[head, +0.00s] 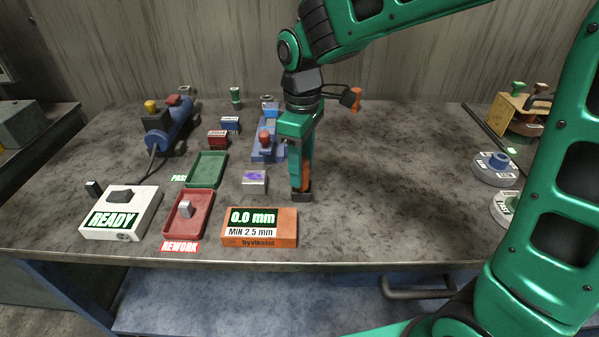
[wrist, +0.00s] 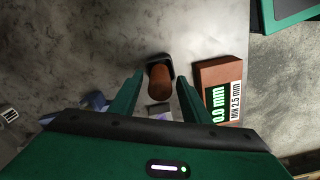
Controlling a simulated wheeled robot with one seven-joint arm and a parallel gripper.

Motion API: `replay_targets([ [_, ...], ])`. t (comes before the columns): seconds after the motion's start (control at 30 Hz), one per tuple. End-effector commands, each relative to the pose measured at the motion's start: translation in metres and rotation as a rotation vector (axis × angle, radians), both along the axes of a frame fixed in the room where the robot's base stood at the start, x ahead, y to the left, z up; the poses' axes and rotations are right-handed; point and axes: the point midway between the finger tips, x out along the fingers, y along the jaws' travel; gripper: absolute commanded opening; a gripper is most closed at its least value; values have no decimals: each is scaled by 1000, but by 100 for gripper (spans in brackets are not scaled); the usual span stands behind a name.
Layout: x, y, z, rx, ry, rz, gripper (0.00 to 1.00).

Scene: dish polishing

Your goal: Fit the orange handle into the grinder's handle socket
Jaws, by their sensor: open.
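The orange handle (head: 305,181) stands upright in a small black holder (head: 301,197) on the bench, right of the middle. It also shows in the wrist view (wrist: 160,78), seen end-on from above. My gripper (head: 300,172) points down over it, open, and partly hides it. In the wrist view my two green fingers (wrist: 159,85) are on either side of the handle, with gaps visible. A blue machine with a yellow knob and a cord (head: 168,128), which looks like the grinder, stands at the back left. I cannot make out its handle socket.
An orange gauge block reading 0.0 mm (head: 259,227) lies left of the holder. A purple-marked block (head: 254,181), a blue fixture (head: 262,150), a green tray (head: 206,170) and a red tray (head: 187,221) are further left. The bench right of my gripper is clear up to grey discs (head: 495,168).

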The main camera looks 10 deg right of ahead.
Motion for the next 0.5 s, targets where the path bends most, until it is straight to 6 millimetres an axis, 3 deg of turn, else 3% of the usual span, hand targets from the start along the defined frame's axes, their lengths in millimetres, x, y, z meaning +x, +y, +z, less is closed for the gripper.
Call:
replay_targets([
  [0.3,1,1,64,1,-3,0,43],
  [0.5,1,1,89,1,-2,0,43],
])
